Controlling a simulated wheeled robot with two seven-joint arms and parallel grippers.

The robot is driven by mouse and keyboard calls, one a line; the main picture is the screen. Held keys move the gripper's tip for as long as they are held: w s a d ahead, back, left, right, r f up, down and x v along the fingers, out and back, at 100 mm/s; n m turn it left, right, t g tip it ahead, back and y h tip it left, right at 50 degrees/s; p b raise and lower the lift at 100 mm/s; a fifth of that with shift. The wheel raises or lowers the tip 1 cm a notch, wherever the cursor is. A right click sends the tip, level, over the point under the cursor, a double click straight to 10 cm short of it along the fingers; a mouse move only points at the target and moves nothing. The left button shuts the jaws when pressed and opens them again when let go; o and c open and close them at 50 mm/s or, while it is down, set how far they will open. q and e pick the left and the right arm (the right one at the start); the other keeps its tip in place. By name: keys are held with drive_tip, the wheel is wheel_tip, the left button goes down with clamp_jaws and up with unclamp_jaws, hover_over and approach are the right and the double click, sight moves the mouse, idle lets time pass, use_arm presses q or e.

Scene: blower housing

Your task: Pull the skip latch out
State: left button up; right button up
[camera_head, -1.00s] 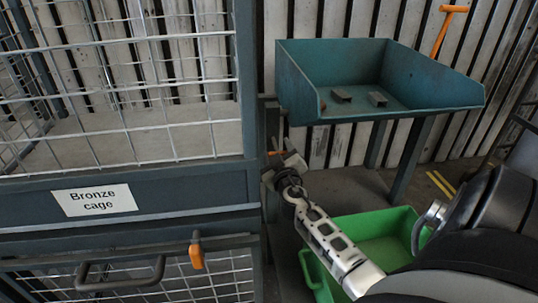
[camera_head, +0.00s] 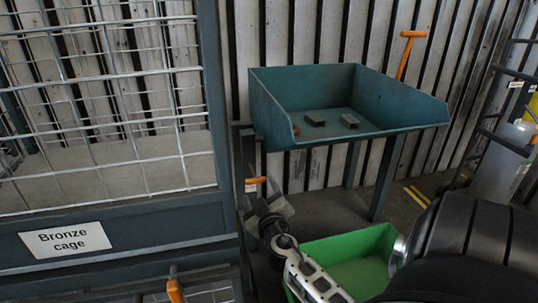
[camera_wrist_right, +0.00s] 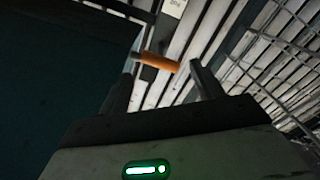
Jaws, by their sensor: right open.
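The skip latch (camera_head: 256,180) shows as a small orange grip at the lower left of the teal skip (camera_head: 400,112), beside the cage's corner. In the right wrist view the orange latch grip (camera_wrist_right: 161,63) lies crosswise between and just beyond the fingertips, with a grey pin at its left end. My right gripper (camera_head: 268,203) is open, just below the latch in the head view. In the right wrist view its fingers (camera_wrist_right: 162,76) stand apart on either side of the grip, and I cannot tell whether they touch it. My left gripper is not in view.
The bronze cage (camera_head: 110,205) with wire mesh stands close on the left, with another orange handle (camera_head: 175,291) low on it. A green bin (camera_head: 350,250) sits below the skip. Two small dark blocks lie in the skip. An orange T-handle (camera_head: 408,50) stands behind it.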

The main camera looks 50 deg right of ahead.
use_arm(q)
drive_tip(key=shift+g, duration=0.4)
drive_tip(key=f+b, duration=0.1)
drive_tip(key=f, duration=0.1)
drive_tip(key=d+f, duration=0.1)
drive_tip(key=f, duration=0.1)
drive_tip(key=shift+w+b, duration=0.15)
drive_tip(key=shift+b, duration=0.2)
use_arm(e)
drive_tip(key=v, duration=0.9)
drive_tip(key=shift+s+a, duration=0.2)
drive_tip(key=shift+s, duration=0.15)
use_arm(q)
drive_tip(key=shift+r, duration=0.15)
